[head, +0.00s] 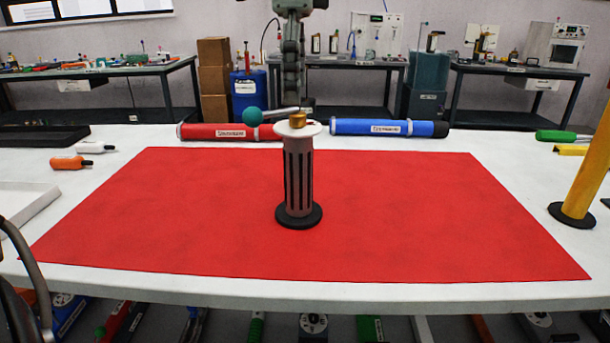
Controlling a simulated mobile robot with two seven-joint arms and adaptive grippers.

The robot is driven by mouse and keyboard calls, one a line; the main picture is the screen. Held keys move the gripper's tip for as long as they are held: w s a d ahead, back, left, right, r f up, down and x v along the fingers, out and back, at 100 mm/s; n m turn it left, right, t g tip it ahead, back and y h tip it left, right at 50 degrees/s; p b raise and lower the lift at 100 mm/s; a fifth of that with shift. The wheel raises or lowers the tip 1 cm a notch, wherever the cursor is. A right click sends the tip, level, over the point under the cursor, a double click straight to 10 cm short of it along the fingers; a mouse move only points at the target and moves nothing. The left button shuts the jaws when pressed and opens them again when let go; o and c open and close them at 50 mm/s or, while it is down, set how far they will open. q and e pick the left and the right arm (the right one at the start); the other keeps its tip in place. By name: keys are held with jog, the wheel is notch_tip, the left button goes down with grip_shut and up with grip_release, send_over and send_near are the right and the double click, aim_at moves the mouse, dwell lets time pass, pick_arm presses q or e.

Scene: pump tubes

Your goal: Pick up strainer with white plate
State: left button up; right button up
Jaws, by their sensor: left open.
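The strainer (298,180) stands upright near the middle of the red mat (420,215). It is a grey slotted cylinder on a round black base. A white round plate (284,128) sits on its top, with a small brass-coloured piece (298,120) on the plate. My left gripper (22,300) shows only in part, dark, at the lower left corner by the table's front edge. It is open, well apart from the strainer, and its fingertips are not clear. My right gripper is not in view.
A red tube (215,132) and a blue tube (370,128) lie behind the mat. A lever with a green ball (252,117) shows behind the plate. A yellow post (585,175) stands right. Orange (68,163) and white (90,148) handles lie left. The mat around the strainer is clear.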

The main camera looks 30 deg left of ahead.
aim_at(298, 113)
pick_arm(q)
notch_tip(298, 113, down, 5)
jog(key=shift+w+f, duration=0.1)
jog(key=shift+w, duration=0.05)
jog(key=c, duration=1.9)
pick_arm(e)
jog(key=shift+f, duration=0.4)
pick_arm(q)
jog(key=shift+r, duration=0.2)
jog(key=shift+c, duration=0.2)
